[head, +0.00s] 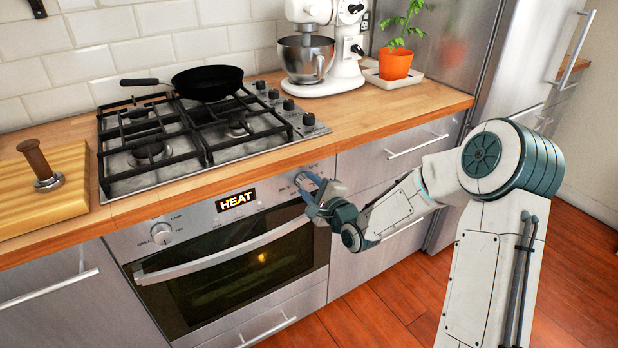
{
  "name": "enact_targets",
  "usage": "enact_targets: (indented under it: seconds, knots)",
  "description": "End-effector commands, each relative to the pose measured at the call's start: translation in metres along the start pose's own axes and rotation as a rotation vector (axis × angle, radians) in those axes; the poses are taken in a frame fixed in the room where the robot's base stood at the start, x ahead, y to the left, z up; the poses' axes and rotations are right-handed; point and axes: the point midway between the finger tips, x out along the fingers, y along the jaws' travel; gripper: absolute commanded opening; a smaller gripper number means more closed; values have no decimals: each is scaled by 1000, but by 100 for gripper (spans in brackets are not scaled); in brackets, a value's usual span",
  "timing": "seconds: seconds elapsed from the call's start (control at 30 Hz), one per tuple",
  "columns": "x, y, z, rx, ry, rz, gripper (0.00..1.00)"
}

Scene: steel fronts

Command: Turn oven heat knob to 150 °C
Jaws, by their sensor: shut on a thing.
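The oven (222,268) is built in under the counter, with a steel control panel on top. Its display (236,201) reads "HEAT" in lit letters. The right-hand knob (303,180) is at the panel's right end, and my gripper (310,190) is shut on it, partly hiding it. The knob's pointer and temperature marks are too small and covered to read. The left-hand knob (161,233), near the word "LAMP", is free. A warm light glows behind the oven door glass.
The oven door handle (225,252) runs just below the panel, close to my gripper. Above are the wooden counter edge (345,133) and a gas hob (190,140) with a black pan (208,82). Drawers with bar handles (418,146) lie right of the oven. The floor in front is clear.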

Motion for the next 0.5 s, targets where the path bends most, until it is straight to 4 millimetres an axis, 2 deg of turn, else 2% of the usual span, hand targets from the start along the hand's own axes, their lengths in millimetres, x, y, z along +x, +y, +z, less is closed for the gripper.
enact_targets:
  seconds: [0.5]
  knots:
    - [0,-2,1,481,-24,5,15]
